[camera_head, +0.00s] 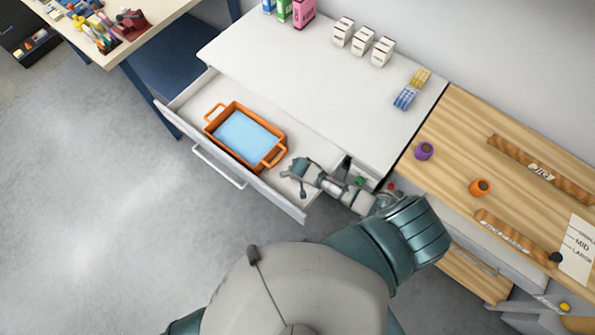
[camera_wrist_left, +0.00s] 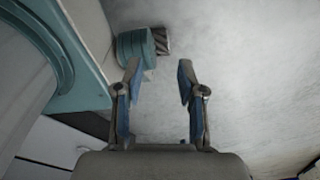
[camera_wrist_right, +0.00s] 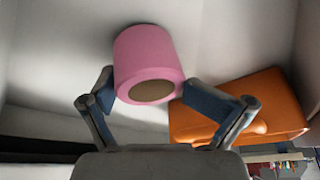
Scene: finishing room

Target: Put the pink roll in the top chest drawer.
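The pink roll (camera_wrist_right: 146,62) shows in the right wrist view, its end with the brown core facing the camera. In the head view my right gripper (camera_head: 297,180) is over the right end of the open top drawer (camera_head: 178,103) of the white chest (camera_head: 300,75); the roll is hidden there. I cannot tell whether the roll touches the drawer floor. My left gripper (camera_wrist_left: 160,75) is open and empty above the grey floor; it is not visible in the head view.
An orange tray (camera_head: 222,146) with a light blue inside takes up the drawer's middle, left of my right gripper. The wooden bench (camera_head: 460,135) at right holds a purple roll (camera_head: 424,151) and an orange roll (camera_head: 480,187). Small boxes (camera_head: 362,41) stand on the chest top.

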